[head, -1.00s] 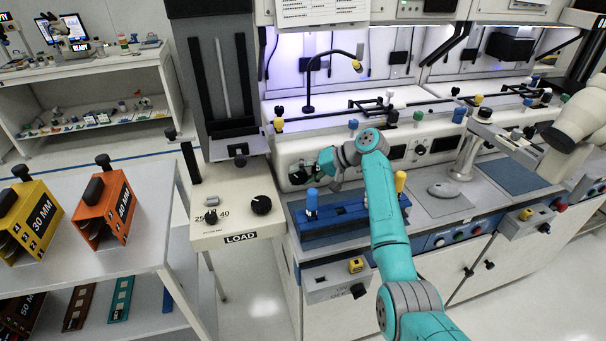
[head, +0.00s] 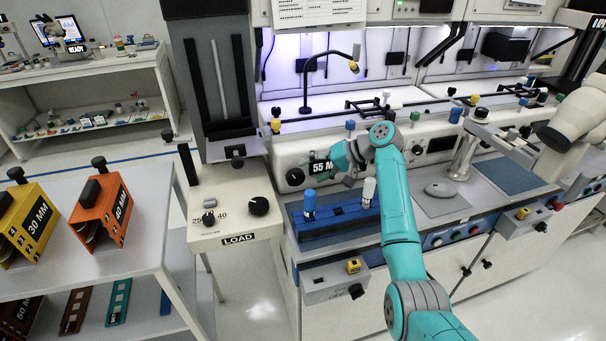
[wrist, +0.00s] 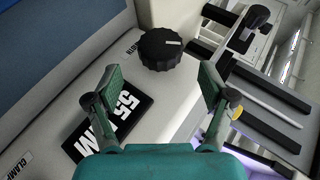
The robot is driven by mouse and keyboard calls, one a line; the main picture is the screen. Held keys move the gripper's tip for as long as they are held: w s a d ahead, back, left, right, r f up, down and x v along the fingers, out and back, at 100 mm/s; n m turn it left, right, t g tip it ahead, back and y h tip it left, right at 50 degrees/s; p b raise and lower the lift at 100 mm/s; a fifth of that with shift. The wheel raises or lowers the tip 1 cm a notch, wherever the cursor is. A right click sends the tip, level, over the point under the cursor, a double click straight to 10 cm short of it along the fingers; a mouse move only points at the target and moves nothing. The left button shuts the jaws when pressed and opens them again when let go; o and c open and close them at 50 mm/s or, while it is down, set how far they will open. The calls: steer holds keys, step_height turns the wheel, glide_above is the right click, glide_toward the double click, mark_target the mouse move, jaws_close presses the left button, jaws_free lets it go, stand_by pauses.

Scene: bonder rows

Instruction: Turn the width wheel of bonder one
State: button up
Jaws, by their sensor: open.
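The width wheel, a black ribbed knob (head: 295,177), is on the pale front panel of the nearest bonder. In the wrist view the wheel (wrist: 160,50) has a white pointer line and lies just beyond my fingertips, apart from them. A black plate reading 55 MM (head: 321,168) is beside the wheel; it also shows in the wrist view (wrist: 112,117), partly behind my left finger. A partly hidden label is by the wheel. My gripper (wrist: 160,82) is open and empty, its fingers spread either side of the wheel's line. In the head view my wrist partly hides the gripper (head: 332,163).
A LOAD station (head: 237,238) with a black dial (head: 258,206) stands left of the bonder. A blue fixture (head: 335,218) with upright pegs is below the panel. Orange (head: 103,212) and yellow (head: 30,222) magazines sit on the left table.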

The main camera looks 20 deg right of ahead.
steer(key=v, duration=0.7)
steer(key=shift+d, duration=0.1)
steer(key=shift+s, duration=0.1)
